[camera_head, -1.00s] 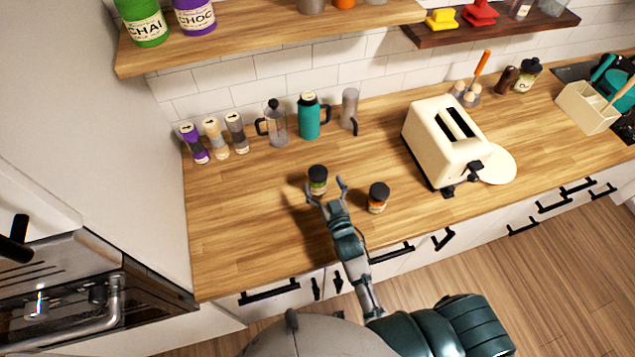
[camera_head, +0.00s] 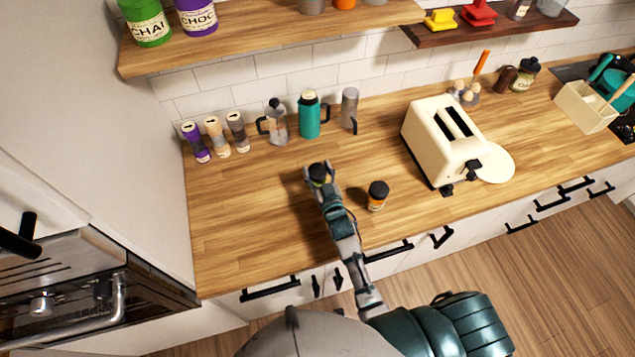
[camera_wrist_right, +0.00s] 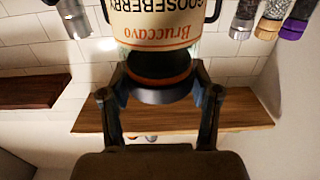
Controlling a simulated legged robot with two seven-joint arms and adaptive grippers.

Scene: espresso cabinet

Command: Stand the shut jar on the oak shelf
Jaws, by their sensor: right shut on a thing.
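A jar (camera_head: 318,171) with a black lid is between the fingers of my right gripper (camera_head: 320,170), at the middle of the counter. In the right wrist view, which is upside down, the jar's cream label (camera_wrist_right: 155,20) reads gooseberry. Its black lid is on, and the fingers (camera_wrist_right: 160,88) close on it from both sides. The jar looks upright; whether it touches the counter is hard to tell. A second black-lidded jar (camera_head: 377,195), with orange on it, stands right of the gripper. The oak shelf (camera_head: 270,45) is on the wall above. My left gripper is not in view.
Green (camera_head: 147,24) and purple (camera_head: 196,18) canisters stand on the oak shelf's left end. A darker shelf (camera_head: 540,26) is at right. A toaster (camera_head: 444,140) is right.

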